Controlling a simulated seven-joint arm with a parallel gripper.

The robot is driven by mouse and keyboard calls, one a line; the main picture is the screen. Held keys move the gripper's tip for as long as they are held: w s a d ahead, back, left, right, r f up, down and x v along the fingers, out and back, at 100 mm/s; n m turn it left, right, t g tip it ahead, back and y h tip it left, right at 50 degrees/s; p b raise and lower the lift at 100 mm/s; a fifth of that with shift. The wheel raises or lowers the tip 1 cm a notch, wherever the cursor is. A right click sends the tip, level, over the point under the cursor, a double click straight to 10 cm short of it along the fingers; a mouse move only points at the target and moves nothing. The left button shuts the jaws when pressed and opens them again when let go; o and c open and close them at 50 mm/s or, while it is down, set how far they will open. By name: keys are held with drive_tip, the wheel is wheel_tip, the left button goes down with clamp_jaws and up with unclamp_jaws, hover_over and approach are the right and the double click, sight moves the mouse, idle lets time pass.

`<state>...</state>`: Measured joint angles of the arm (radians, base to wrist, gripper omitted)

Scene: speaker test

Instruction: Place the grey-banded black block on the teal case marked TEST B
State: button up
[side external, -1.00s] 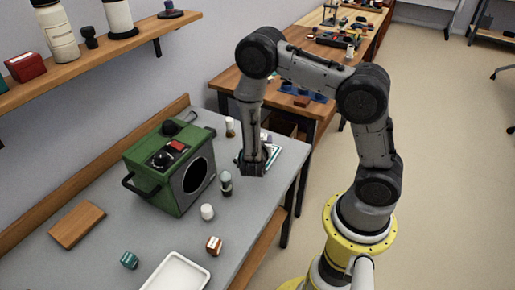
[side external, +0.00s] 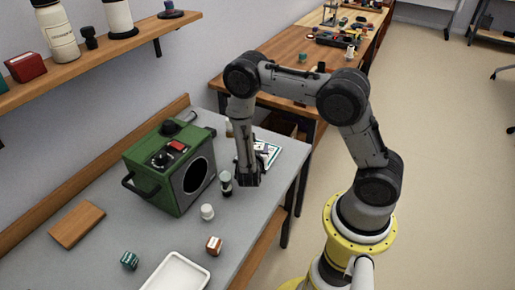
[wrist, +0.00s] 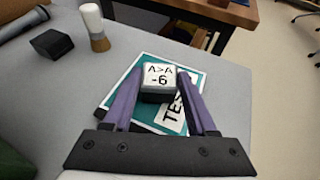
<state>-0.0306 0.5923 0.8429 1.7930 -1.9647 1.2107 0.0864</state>
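The black block (wrist: 156,97), with a pale top lettered in black, sits on the teal case (wrist: 118,100) in the wrist view. The case has a white border and a white label that reads TEST, partly covered by my right-hand finger. My gripper (wrist: 160,74) has its two purple fingers apart, one on each side of the block in the picture. The tips look open, with the block at or just beyond them. In the side view my gripper (side external: 248,180) is at the near-left side of the case (side external: 272,152) and hides part of it.
A green speaker box (side external: 170,170) stands left of my gripper. A dark, pale-topped piece (side external: 226,183) stands close by, with a white piece (side external: 207,212) nearer.

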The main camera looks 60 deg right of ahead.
drive_tip(key=o, duration=0.4)
drive_tip(key=shift+r, duration=0.2)
drive_tip(key=v, duration=1)
drive_tip(key=shift+a+r, duration=0.2)
drive_tip(key=shift+a, duration=0.15)
drive_tip(key=s+d+r+m+g+y, duration=0.1)
drive_tip(key=s+r+m+g, duration=0.35)
drive_tip(key=r+m, duration=0.45)
drive_tip(key=s+a+r+m+t+y, duration=0.1)
drive_tip(key=s+a+r+m+y, duration=0.2)
drive_tip(key=s+r+m+y, duration=0.1)
drive_tip(key=s+a+r+m+t+y, duration=0.2)
drive_tip(key=s+a+r+m+y, duration=0.1)
drive_tip(key=r, duration=0.4)
drive_tip(key=s+a+r+m+t+y, duration=0.1)
drive_tip(key=s+a+r+m+y, duration=0.2)
drive_tip(key=s+r+m+y, duration=0.1)
drive_tip(key=shift+s+a+r+m+t+y, duration=0.2)
drive_tip(key=shift+s+r+m, duration=0.2)
drive_tip(key=shift+m, duration=0.25)
drive_tip(key=shift+s+a+r+m+t+y, duration=0.15)
drive_tip(key=shift+s+r+m, duration=0.2)
drive_tip(key=shift+m, duration=0.3)
